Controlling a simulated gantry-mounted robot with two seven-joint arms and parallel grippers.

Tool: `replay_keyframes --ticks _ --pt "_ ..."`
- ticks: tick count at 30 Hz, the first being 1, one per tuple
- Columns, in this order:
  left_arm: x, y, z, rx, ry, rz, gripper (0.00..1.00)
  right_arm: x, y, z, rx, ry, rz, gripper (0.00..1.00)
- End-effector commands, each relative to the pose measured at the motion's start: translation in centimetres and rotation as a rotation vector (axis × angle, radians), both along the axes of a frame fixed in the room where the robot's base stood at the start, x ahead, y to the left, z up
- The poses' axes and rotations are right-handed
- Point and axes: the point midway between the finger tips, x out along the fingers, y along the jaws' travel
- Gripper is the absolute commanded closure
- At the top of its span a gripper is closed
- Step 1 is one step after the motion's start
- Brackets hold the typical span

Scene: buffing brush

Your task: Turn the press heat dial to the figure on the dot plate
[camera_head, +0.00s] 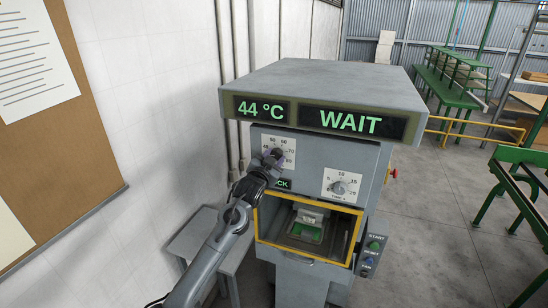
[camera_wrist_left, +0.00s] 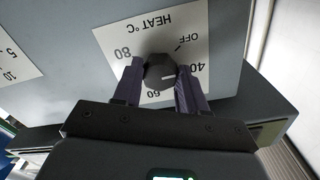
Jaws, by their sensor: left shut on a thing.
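The heat dial (camera_wrist_left: 158,72) is a dark round knob on a white scale plate (camera_wrist_left: 112,38), which the wrist view shows upside down. Its pale pointer line points toward the 40 side. My left gripper (camera_head: 272,157) is shut on the dial, with one finger on each side of it. In the head view the gripper hides most of the dial. The press display (camera_head: 258,109) reads 44 °C, and the one beside it (camera_head: 350,122) reads WAIT. I cannot make out a dot plate or its figure. My right gripper is not in view.
A time dial (camera_head: 339,187) sits right of the heat dial. Below is a yellow-framed opening (camera_head: 310,258) with a pale block and green piece inside. A button panel (camera_head: 371,254) is at the lower right. A white wall stands close on the left; green benches are behind right.

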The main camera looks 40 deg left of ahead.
Motion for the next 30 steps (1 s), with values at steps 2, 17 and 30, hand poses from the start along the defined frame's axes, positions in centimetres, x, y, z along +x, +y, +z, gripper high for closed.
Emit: replay_keyframes --ticks 2,17,30 --pt "-0.03 0.11 0.08 0.074 0.024 0.001 0.89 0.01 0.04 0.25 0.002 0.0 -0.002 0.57" --pt "-0.06 0.23 0.03 0.527 0.167 0.002 0.89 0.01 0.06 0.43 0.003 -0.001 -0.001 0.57" --pt "-0.06 0.23 0.1 0.898 0.282 0.002 0.89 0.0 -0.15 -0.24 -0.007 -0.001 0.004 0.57"
